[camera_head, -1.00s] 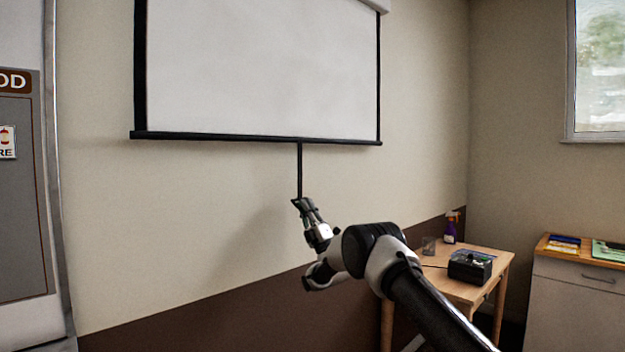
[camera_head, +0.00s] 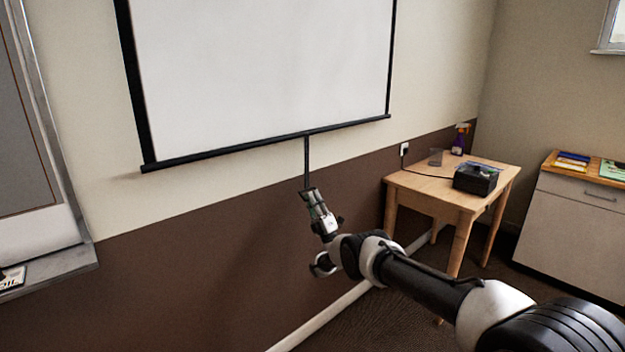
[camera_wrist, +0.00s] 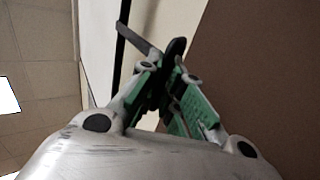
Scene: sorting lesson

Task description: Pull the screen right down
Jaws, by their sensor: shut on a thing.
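The white projection screen (camera_head: 265,70) hangs on the wall in the head view, with a black bar (camera_head: 225,150) along its bottom edge. A dark pull strap (camera_head: 307,160) hangs from the middle of that bar. My gripper (camera_head: 309,192) is shut on the strap's lower end, below the bar. In the wrist view, my gripper's green-padded fingers (camera_wrist: 165,85) close around the dark strap end (camera_wrist: 138,40). The exact contact between the pads is partly hidden. The screen's top is out of view.
A white cabinet (camera_head: 570,225) stands further right. A grey-framed board (camera_head: 25,130) is at the left.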

